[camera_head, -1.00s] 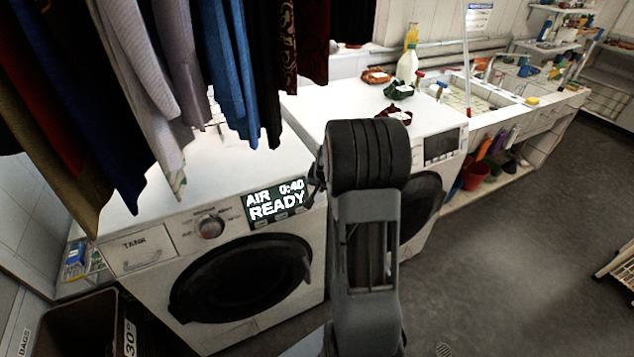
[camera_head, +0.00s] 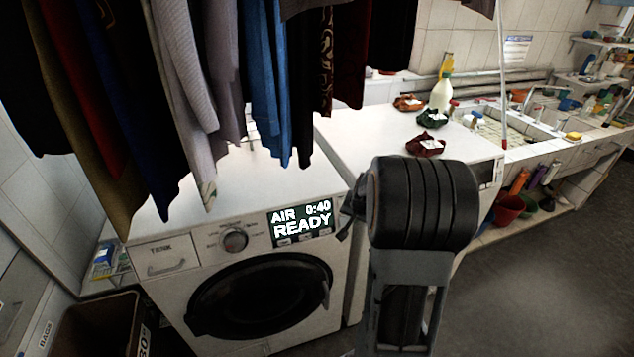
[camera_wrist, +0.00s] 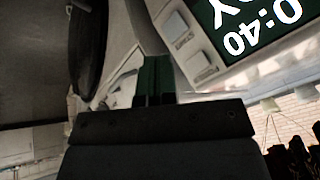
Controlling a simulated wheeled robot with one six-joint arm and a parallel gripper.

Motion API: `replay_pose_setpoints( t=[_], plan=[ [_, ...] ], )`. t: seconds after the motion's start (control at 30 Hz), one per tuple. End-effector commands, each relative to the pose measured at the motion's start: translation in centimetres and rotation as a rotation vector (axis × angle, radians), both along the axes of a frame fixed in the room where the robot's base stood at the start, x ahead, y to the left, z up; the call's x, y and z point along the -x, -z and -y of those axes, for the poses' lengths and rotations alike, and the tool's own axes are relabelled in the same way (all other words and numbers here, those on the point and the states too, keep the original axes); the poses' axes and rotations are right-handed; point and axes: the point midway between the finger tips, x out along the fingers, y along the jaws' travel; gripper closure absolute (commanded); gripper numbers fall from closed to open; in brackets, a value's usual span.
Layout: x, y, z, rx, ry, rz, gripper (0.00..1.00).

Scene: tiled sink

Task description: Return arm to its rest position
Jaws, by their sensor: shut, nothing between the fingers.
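My arm (camera_head: 424,205) is folded upward in the right middle of the head view, in front of the white machines. My gripper (camera_wrist: 154,80) shows in the wrist view with its two dark green fingers together and nothing between them. It points toward the front panel of the washing machine (camera_head: 158,258), whose lit display (camera_wrist: 262,25) is close by at the upper right of that view. In the head view the gripper is mostly hidden behind the arm; a small dark part shows just right of the display.
Clothes (camera_head: 200,90) hang over the machine at the upper left. A brown bin (camera_head: 92,325) stands at the lower left. A second white machine (camera_head: 375,140) holds cloth bundles (camera_head: 426,143) and a spray bottle (camera_head: 441,93). The sink (camera_head: 510,130) is at the right; floor (camera_head: 560,270) is clear there.

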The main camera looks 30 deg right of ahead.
Motion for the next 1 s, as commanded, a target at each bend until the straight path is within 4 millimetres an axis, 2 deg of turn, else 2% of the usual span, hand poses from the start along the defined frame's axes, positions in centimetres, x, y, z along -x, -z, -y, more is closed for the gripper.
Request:
replay_pose_setpoints(
  t=[0.23, 0.33, 0.47, 0.7, 0.83, 1.0],
  plan=[
    [0.3, 0.2, -0.3, -0.013, -0.017, -0.024, 1.0],
    [2.2, 1.4, -1.6, -0.049, -0.062, -0.109, 1.0],
    [5.6, -0.3, -5.8, -0.056, -0.208, -0.209, 1.0],
    [11.0, -5.3, -14.5, 0.041, -0.522, -0.281, 1.0],
    [13.4, -7.3, -17.8, 0.113, -0.655, -0.261, 1.0],
    [14.7, -9.4, -20.5, 0.186, -0.763, -0.181, 1.0]
  ],
)
